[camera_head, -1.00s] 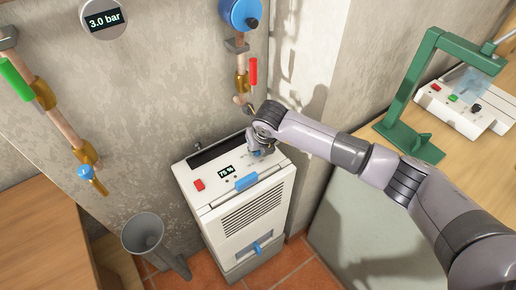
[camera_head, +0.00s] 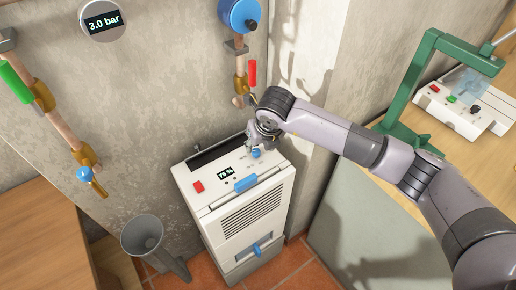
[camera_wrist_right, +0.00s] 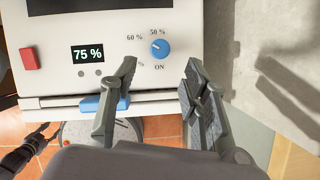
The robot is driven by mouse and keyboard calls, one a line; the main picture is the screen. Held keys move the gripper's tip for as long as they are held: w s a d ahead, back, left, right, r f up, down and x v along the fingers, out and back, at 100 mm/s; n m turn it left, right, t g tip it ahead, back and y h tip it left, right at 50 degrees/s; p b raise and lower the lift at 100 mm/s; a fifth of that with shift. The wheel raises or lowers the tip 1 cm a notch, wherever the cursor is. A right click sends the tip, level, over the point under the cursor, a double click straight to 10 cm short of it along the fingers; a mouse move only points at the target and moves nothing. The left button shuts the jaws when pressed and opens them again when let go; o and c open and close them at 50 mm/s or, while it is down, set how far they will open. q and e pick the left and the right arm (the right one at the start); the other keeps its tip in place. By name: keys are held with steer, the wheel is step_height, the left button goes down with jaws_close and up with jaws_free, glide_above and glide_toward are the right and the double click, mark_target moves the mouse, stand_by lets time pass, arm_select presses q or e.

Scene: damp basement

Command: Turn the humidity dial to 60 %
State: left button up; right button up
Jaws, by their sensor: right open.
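The white dehumidifier (camera_head: 190,172) stands against the wall, its display (camera_wrist_right: 88,54) reading 75 %. Its blue humidity dial (camera_wrist_right: 160,48) also shows in the head view (camera_head: 256,153). Labels 60 % and 50 % lie above the dial, ON below; another label is partly hidden by a finger. The dial's small white mark sits left of its centre, towards upper left. My right gripper (camera_wrist_right: 160,68) is open and empty, fingertips apart on either side just below the dial in the wrist view. A dark jointed shape at that view's lower left looks like my left gripper (camera_wrist_right: 38,138); its jaws are unclear.
A red button (camera_wrist_right: 29,59) and a blue handle (camera_head: 246,182) are on the dehumidifier. A pipe with a red-handled valve (camera_head: 252,72) runs above. A grey funnel (camera_head: 143,232) stands left. A green stand (camera_head: 413,85) and white panel (camera_head: 455,112) are on the right bench.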

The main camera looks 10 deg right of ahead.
steer(key=v, duration=0.6)
steer(key=shift+f, duration=0.1)
